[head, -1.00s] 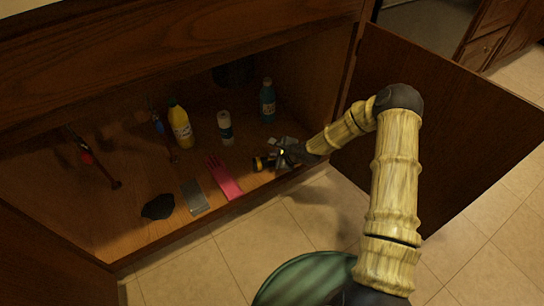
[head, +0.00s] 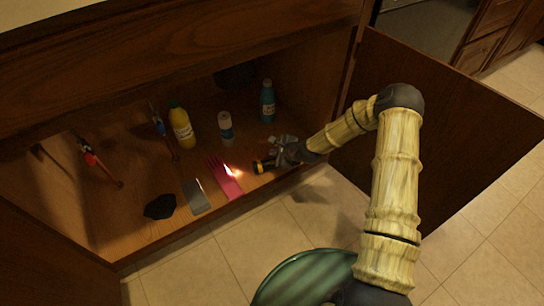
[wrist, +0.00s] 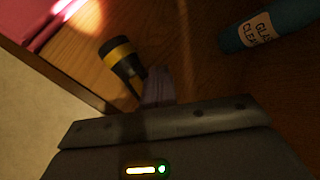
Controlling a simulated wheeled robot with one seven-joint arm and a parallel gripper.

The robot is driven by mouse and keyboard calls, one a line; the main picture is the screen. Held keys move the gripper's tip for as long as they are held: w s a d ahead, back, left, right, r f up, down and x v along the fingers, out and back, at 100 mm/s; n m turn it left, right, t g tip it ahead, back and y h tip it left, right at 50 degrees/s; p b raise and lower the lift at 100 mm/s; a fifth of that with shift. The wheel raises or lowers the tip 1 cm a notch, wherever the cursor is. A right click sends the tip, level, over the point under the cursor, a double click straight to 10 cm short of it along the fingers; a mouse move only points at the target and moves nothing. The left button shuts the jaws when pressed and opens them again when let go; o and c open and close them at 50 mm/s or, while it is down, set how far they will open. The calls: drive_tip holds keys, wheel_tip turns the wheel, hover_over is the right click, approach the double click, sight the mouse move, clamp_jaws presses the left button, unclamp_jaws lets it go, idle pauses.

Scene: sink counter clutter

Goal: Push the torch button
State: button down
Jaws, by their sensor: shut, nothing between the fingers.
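The torch (head: 262,166) is black with a yellow band and lies on the cabinet floor near its front right edge. In the wrist view the torch (wrist: 121,57) shows just beyond my fingertips. Its beam is lit, with a bright patch on the pink glove to its left. My gripper (head: 280,155) is at the torch's right end, shut and empty. In the wrist view my shut fingers (wrist: 157,84) are close beside the torch's body. The button is hidden, and I cannot tell whether the fingers touch it.
A pink glove (head: 219,175), a grey cloth (head: 196,198) and a dark rag (head: 160,207) lie to the left. A yellow bottle (head: 181,130), a white bottle (head: 226,129) and a teal bottle (head: 267,103) stand behind. The open right cabinet door (head: 430,130) is beside my arm.

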drive_tip(key=shift+r+p, duration=2.5)
drive_tip(key=shift+r, duration=0.45)
